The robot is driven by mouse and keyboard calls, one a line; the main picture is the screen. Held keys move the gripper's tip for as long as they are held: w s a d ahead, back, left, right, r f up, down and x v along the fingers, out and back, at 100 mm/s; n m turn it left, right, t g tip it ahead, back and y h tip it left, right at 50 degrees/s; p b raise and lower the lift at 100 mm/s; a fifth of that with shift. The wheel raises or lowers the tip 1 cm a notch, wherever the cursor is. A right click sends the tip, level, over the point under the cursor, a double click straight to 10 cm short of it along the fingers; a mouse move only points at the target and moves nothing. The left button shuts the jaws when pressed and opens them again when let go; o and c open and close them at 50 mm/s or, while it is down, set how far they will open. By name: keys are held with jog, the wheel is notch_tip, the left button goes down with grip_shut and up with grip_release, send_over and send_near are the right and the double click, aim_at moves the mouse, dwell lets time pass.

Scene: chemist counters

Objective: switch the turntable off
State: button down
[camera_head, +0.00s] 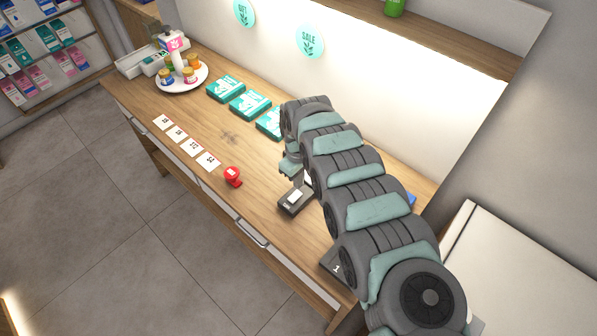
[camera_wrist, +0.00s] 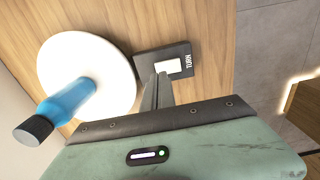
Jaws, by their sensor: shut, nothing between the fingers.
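A dark switch box (camera_wrist: 146,62) with a white rocker (camera_wrist: 170,67) and a label that seems to read "TURN" lies on the wooden counter. In the head view the dark box (camera_head: 286,207) with its white rocker (camera_head: 295,196) shows near the counter's middle. In the wrist view a round white turntable disc (camera_wrist: 112,65) sits left of the box, with a blue bottle (camera_wrist: 72,98) with a dark cap on it. My arm hides this disc in the head view. My gripper (camera_wrist: 162,80) is shut and empty, its tips at or just above the rocker's near edge; contact cannot be told.
A red stamp-like object (camera_head: 233,176) and several price cards (camera_head: 190,147) lie on the counter left of the box. Teal boxes (camera_head: 249,104) lie behind them. A white round tray (camera_head: 199,84) with jars stands at the far left. Another dark box (camera_head: 332,265) is partly hidden by my arm.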

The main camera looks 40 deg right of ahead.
aim_at(298, 193)
jog(key=shift+f, duration=2.05)
jog(key=shift+w+d+f+b, duration=0.15)
jog(key=shift+f+b, duration=0.3)
jog(key=shift+b, duration=0.75)
jog(key=shift+y+b, duration=0.3)
jog(key=shift+b, duration=0.05)
jog(key=shift+r+p, duration=0.25)
jog(key=shift+p, duration=0.05)
jog(key=shift+a+r+p, duration=0.3)
jog(key=shift+a+p, duration=0.5)
jog(key=shift+p, duration=1)
